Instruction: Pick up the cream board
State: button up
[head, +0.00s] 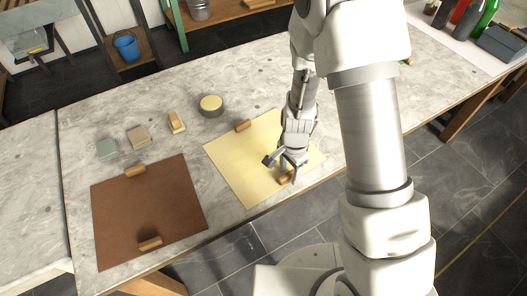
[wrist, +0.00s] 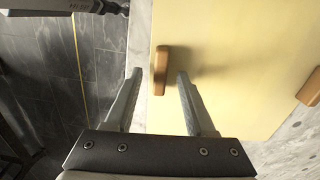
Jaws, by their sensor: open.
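The cream board (head: 245,165) lies flat on the grey stone-topped table. It also fills much of the wrist view (wrist: 225,55). It has a wooden handle block near its front edge (head: 286,177) and another at its back edge (head: 242,125). My gripper (head: 284,168) is over the front part of the cream board. In the wrist view, my gripper (wrist: 160,75) is open, with its fingers apart and the front wooden block (wrist: 162,70) showing between and beyond the fingertips. Whether the fingers touch the board is unclear.
A brown board (head: 150,210) with two wooden blocks lies to the left on the table. A round yellow-topped tin (head: 211,105), a small wooden brush-like item (head: 177,122) and two small blocks (head: 138,136) stand behind. Bottles (head: 464,18) stand far right.

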grip_shut()
jog(key=shift+r, duration=0.15)
